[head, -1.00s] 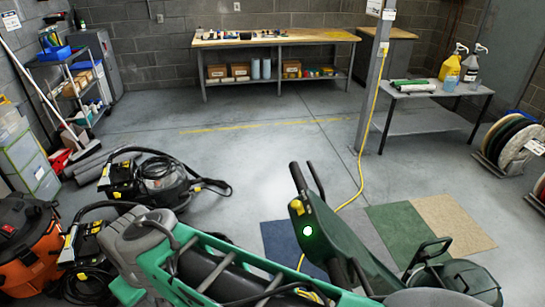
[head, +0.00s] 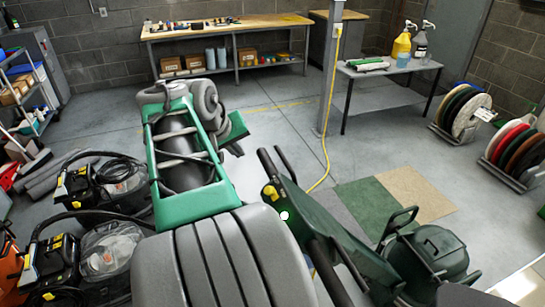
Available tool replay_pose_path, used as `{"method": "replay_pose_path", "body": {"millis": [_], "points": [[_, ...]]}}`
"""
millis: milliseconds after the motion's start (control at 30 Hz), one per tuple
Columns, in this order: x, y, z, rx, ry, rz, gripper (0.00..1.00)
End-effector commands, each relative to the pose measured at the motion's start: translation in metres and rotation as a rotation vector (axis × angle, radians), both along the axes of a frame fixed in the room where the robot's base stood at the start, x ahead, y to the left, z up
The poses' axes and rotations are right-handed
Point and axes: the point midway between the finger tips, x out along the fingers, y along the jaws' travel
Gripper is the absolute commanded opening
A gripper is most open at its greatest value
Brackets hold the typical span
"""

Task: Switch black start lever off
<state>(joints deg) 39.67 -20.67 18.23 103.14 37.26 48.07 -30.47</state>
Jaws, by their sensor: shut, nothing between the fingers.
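A dark green floor machine (head: 325,225) stands at the lower middle, its tilted handle reaching up and left. Its control head carries yellow parts (head: 270,191) and a small round light (head: 284,216), which looks white. Two slim black bars (head: 284,160) stick up from the head; I cannot tell which one is the start lever, or its setting. My green and grey arm rises left of the machine and folds near the top.
Black and grey vacuum machines (head: 118,183) with hoses crowd the left. A yellow cable (head: 326,150) runs from a post to the floor near the handle. Green and tan floor pads (head: 415,192) lie behind the machine.

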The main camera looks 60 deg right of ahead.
Motion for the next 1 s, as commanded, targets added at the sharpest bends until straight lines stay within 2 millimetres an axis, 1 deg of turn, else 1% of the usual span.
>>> {"method": "replay_pose_path", "body": {"millis": [33, 100, 133, 200, 500, 567, 667, 900, 1000], "points": [[-0.021, -0.021, 0.005, -0.018, 0.013, -0.065, 0.0], [-0.04, -0.037, 0.011, -0.034, 0.027, -0.115, 0.0], [-0.045, -0.041, 0.013, -0.038, 0.031, -0.127, 0.0], [-0.049, -0.044, 0.015, -0.042, 0.035, -0.137, 0.0], [-0.048, -0.044, 0.012, -0.042, 0.034, -0.135, 0.0], [-0.048, -0.047, 0.008, -0.041, 0.035, -0.136, 0.0], [-0.05, -0.056, -0.006, -0.039, 0.035, -0.136, 0.0], [-0.053, -0.085, -0.045, -0.039, 0.035, -0.137, 0.0], [-0.053, -0.094, -0.056, -0.04, 0.034, -0.135, 0.0]]}}
